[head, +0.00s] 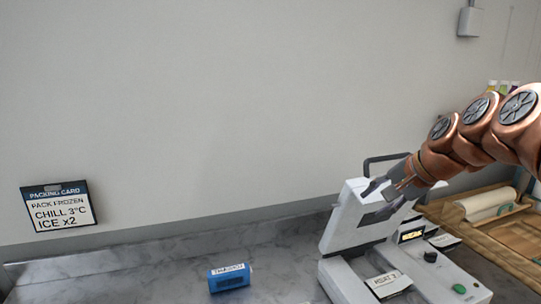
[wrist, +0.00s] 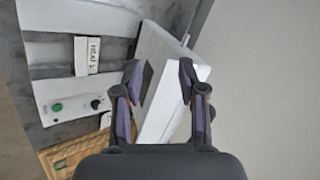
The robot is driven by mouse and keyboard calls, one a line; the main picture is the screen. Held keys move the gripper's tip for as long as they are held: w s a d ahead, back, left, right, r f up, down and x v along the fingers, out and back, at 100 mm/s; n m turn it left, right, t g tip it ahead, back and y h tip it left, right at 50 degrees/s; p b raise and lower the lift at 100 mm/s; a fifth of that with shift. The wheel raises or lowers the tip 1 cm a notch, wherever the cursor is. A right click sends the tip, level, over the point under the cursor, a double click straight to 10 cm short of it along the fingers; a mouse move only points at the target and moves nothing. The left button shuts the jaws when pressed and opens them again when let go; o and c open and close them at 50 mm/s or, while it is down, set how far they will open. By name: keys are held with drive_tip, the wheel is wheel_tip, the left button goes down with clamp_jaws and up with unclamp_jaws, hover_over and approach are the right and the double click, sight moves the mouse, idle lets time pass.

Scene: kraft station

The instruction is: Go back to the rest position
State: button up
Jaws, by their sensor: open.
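My gripper (head: 384,190) is in front of the raised white lid of the heat sealer (head: 348,284) at the right of the head view. In the wrist view my gripper (wrist: 159,80) is open, with its two dark fingers apart. The white lid (wrist: 170,92) shows between and beyond the fingers. I cannot tell whether the fingers touch it. The sealer's base, with a green button and a black knob, lies to the left in the wrist view.
A blue pack (head: 229,278) lies on the grey marble counter (head: 130,283), left of the sealer. A packing card (head: 59,206) is on the wall at left. A wooden tray (head: 490,232) with a white roll (head: 485,204) stands at right. The counter's left part is clear.

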drive_tip(key=s+a+f+n+g+h, duration=0.1)
drive_tip(key=s+a+f+n+g, duration=0.2)
drive_tip(key=s+f, duration=0.4)
drive_tip(key=s+a+f+n+g, duration=0.25)
drive_tip(key=s+a+f, duration=0.3)
drive_tip(key=s, duration=0.45)
drive_tip(key=s+d+f+n+g+h, duration=0.1)
drive_tip(key=s+f+n, duration=0.1)
drive_tip(key=s+f, duration=0.3)
drive_tip(key=s+d+f+n+g+h+b, duration=0.1)
drive_tip(key=s+f, duration=0.3)
drive_tip(key=s, duration=0.8)
drive_tip(key=shift+s+d+f+n+g+h, duration=0.15)
drive_tip(key=shift+d+f+n+g+h, duration=0.3)
drive_tip(key=shift+n, duration=0.2)
